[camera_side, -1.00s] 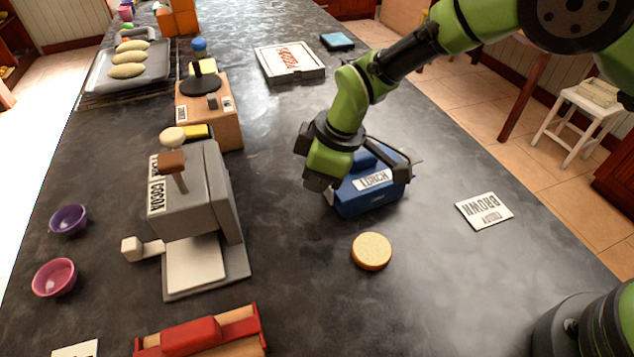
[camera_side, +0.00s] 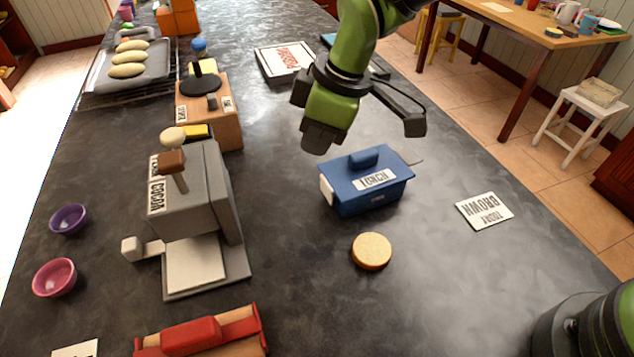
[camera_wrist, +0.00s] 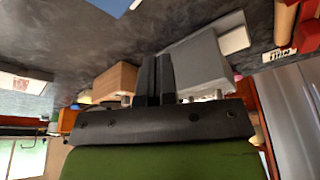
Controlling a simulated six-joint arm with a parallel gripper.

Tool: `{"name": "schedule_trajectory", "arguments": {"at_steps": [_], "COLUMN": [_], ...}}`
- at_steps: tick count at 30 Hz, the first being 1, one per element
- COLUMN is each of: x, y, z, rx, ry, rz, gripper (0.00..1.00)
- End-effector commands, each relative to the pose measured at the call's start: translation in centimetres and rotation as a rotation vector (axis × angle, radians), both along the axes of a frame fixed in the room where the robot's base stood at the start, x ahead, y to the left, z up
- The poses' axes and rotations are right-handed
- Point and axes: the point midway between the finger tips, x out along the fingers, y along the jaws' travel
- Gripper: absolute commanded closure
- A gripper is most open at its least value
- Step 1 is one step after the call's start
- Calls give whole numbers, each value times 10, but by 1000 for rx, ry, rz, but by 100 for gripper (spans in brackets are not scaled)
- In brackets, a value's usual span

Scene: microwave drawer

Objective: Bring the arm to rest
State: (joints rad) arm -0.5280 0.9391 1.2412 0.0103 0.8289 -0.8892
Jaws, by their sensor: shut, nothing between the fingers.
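My gripper (camera_side: 318,139) hangs in the air above the counter in the side view, just behind and above the blue box labelled TORCH (camera_side: 368,183). It touches nothing that I can see. In the wrist view my gripper (camera_wrist: 155,62) shows its two dark fingers pressed together, with nothing between them. The green wrist link is bent down above it, and the upper arm runs out of the top of the side view.
A round orange disc (camera_side: 371,251) lies in front of the blue box. The grey COCOA machine (camera_side: 205,200) and a wooden block with a black knob (camera_side: 222,118) stand left. A PIZZA box (camera_side: 287,62) lies behind. The counter right of the blue box is mostly clear.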

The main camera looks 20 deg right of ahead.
Motion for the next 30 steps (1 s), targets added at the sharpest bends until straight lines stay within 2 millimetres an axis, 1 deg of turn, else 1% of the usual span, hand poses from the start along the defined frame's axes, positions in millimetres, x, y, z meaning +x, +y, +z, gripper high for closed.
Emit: {"name": "schedule_trajectory", "arguments": {"at_steps": [3, 16, 19, 20, 23, 25, 27, 30], "x": [0, 0, 1, 1, -1, -6, -16, -35], "y": [0, 0, -5, -8, -27, -47, -68, -98], "z": [3, 3, 13, 19, 50, 78, 105, 139], "rx": [0, 1, 8, 12, 37, 62, 90, 131], "ry": [-2, -1, -4, -7, -15, -23, -28, -36], "rz": [1, -1, -27, -44, -136, -226, -328, -471], "gripper": [100, 100, 100, 100, 100, 100, 100, 100]}}
